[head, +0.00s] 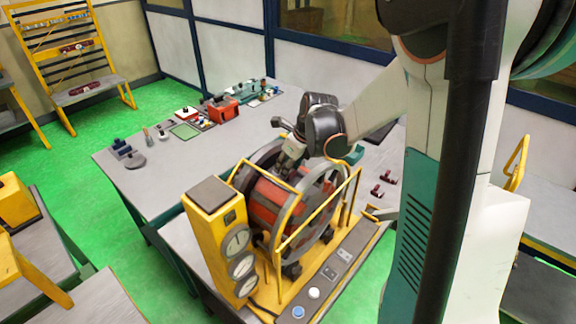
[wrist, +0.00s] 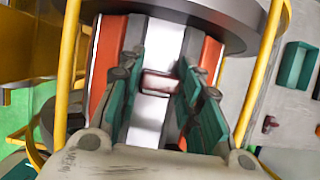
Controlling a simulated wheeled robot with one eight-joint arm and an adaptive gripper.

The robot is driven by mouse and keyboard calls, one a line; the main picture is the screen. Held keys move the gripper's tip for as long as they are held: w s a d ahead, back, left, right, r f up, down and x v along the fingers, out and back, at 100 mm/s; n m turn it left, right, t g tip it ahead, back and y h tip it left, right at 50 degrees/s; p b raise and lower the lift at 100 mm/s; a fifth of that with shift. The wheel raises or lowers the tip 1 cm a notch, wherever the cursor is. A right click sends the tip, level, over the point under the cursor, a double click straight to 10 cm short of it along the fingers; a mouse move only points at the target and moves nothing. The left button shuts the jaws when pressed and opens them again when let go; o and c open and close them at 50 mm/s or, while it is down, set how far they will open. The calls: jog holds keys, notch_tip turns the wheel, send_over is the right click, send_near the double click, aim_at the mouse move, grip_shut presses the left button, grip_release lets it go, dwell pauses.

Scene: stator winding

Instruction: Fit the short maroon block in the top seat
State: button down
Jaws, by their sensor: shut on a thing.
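My gripper (wrist: 160,88) points down over the top of the stator, its teal fingers shut on a short maroon block (wrist: 161,83). The block sits between the fingertips, over a bare silver slot (wrist: 155,38) between two orange-red segments (wrist: 106,50). I cannot tell whether the block touches the slot floor. In the head view my gripper (head: 290,160) reaches between the grey rims of the stator drum (head: 272,203); the block is hidden there.
Yellow rails (head: 318,213) and a yellow gauge post (head: 212,235) stand close around the drum. Several maroon pieces (head: 381,184) lie on the table right of it. A teal tray (wrist: 297,66) lies to the right in the wrist view. The table's left middle (head: 185,185) is clear.

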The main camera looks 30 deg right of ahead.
jog(key=c, duration=1.1)
grip_release()
jog(key=shift+o, duration=0.2)
jog(key=v, duration=1.2)
